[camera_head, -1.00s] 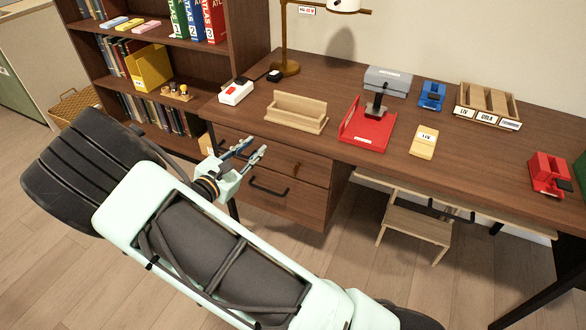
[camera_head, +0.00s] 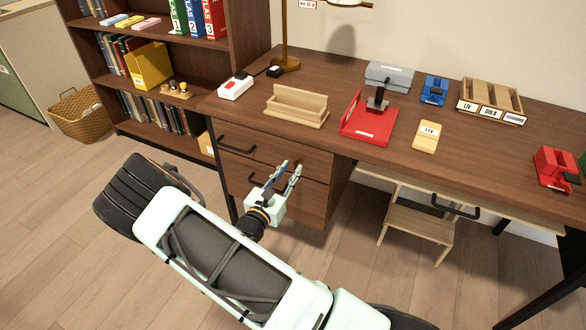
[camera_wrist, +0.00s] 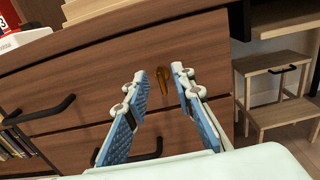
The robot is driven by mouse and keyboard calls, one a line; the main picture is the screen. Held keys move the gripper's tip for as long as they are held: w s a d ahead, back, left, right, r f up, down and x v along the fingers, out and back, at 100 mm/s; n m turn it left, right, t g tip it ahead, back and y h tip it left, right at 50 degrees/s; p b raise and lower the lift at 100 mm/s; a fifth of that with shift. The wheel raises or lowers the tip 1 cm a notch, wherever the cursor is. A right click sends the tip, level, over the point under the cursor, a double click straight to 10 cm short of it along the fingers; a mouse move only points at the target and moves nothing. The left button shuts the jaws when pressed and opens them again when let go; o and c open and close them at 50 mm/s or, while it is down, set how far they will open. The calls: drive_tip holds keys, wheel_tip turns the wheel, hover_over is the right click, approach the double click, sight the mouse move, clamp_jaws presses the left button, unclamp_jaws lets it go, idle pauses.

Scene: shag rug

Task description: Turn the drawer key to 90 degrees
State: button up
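The drawer key (camera_wrist: 163,80) is a small brass-coloured piece on the front of the upper drawer (camera_wrist: 100,75) in the wrist view. It looks long and close to upright there, and its exact angle is hard to tell. My gripper (camera_wrist: 159,74) is open, with one blue-padded finger to each side of the key in that view. The key shows in the gap, beyond the fingertips, and I see no contact. In the head view my gripper (camera_head: 291,168) is in front of the drawer unit, and I cannot make out the key there.
The upper drawer's black handle (camera_head: 236,146) is left of my gripper. The lower drawer's handle (camera_wrist: 130,152) shows between and behind my fingers. The desk top (camera_head: 230,106) overhangs above. A wooden step stool (camera_head: 418,222) stands to the right under the desk.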

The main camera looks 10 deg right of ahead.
sight(296, 165)
drive_tip(key=shift+x, duration=1.2)
clamp_jaws()
